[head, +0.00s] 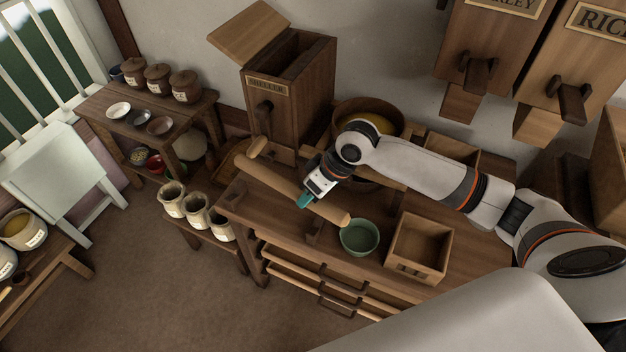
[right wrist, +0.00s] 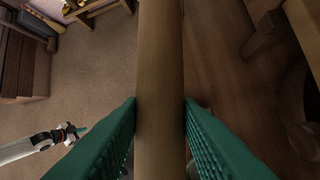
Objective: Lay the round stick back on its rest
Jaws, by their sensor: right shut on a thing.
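The round stick (head: 275,182), a long pale wooden rod, slants over the front part of the wooden worktable (head: 390,262). My right gripper (head: 305,200) is shut on it between its two ends. In the right wrist view the stick (right wrist: 160,60) runs upright between the teal fingers (right wrist: 160,125).
A green bowl (head: 360,237) stands close to the stick's right end, with an open wooden box (head: 418,248) beside it. The tall wooden sheller (head: 292,95) and a round tub (head: 368,118) stand behind. Jars (head: 195,210) sit on a low bench at left.

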